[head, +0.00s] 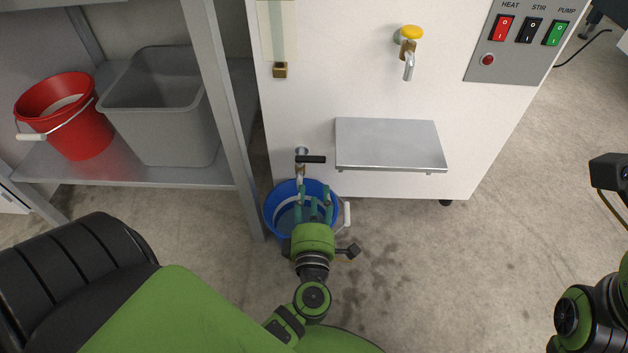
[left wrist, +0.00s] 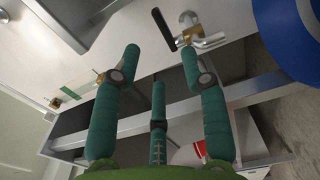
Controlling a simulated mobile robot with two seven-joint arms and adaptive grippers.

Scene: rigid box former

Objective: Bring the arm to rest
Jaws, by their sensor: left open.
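My left gripper (head: 313,190) is open, with its green fingers spread and nothing between them. In the head view it is over the blue bucket (head: 273,212), just below the drain valve with a black lever (head: 310,159) on the white machine. In the left wrist view the open fingers (left wrist: 160,62) point toward the machine. The valve's lever (left wrist: 163,28) and brass body are just beyond the fingertips there, apart from them as far as I can tell. The blue bucket (left wrist: 292,42) is at the upper right. Part of my right arm shows at the head view's right edge; its fingers do not.
A metal shelf (head: 130,172) at left holds a red bucket (head: 85,130) and a grey bin (head: 170,125). A steel ledge (head: 390,145) juts from the machine below a yellow-knobbed tap (head: 409,50). A switch panel (head: 515,65) is at upper right. The floor at right is clear.

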